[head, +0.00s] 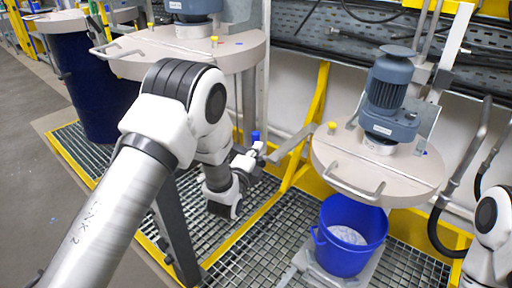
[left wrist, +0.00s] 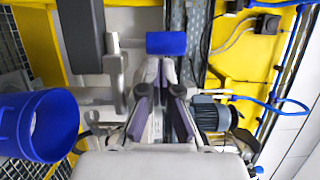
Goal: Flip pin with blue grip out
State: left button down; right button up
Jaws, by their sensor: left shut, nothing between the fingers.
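The pin's blue grip (head: 255,136) shows as a small blue piece just above the fingertips of my left gripper (head: 258,149) in the head view. In the left wrist view the blue grip (left wrist: 166,43) is a blue block just beyond the fingertips of my left gripper (left wrist: 160,68). The fingers are shut with nothing between them. I cannot tell whether they touch the grip. The rest of the pin is hidden. Part of my right arm shows at the right edge, but its gripper is out of view.
A drum lid with a grey motor (head: 387,82) stands at the right, above a blue bucket (head: 349,238). Another round lid (head: 180,48) with a handle is at the upper left.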

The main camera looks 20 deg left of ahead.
pick_arm(q)
jog(key=shift+w+a, duration=0.1)
jog(key=shift+w, duration=0.05)
jog(key=w+a+b, duration=0.1)
jog(key=w+a, duration=0.1)
jog(key=a, duration=0.3)
jog(key=shift+a, duration=0.4)
